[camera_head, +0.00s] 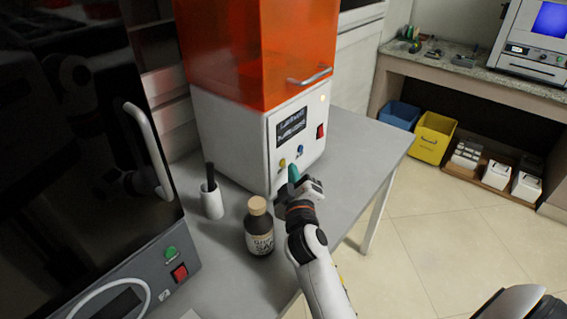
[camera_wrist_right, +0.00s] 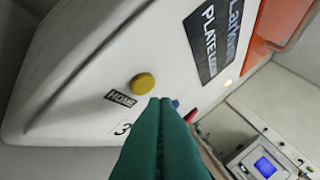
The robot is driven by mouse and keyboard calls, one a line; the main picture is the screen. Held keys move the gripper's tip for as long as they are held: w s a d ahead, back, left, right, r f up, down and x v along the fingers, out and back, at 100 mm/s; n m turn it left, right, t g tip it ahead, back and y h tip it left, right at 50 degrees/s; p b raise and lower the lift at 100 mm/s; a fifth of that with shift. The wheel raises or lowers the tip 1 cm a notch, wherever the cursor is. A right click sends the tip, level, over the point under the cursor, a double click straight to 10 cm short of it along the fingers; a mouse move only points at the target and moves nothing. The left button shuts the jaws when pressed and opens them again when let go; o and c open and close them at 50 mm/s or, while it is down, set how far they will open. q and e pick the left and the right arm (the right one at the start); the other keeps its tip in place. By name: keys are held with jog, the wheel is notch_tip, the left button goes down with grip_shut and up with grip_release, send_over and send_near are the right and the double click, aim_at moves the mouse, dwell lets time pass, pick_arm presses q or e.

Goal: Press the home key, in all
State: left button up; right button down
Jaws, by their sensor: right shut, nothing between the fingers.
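The home key is a round yellow button (camera_head: 282,163) low on the front of a white machine (camera_head: 232,135) with an orange cover. In the right wrist view the yellow button (camera_wrist_right: 142,84) has a HOME label (camera_wrist_right: 120,99) beside it. My right gripper (camera_head: 293,172) is shut and empty, its teal fingers pointing at the panel just right of the yellow button. In the wrist view the fingertips (camera_wrist_right: 160,101) appear just beside the button; I cannot tell whether they touch the panel. A blue button (camera_head: 300,149) sits farther right, partly hidden by the fingers in the wrist view. My left gripper is not in view.
A brown bottle (camera_head: 259,232) stands near my right forearm. A white cup with a black-handled tool (camera_head: 211,196) stands left of it. A dark cabinet machine (camera_head: 85,130) fills the left. A red switch (camera_head: 320,131) sits higher on the panel. The grey table (camera_head: 365,150) is clear at right.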

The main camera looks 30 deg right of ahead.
jog(key=shift+w, duration=0.1)
jog(key=shift+w+a, duration=0.2)
jog(key=shift+w, duration=0.1)
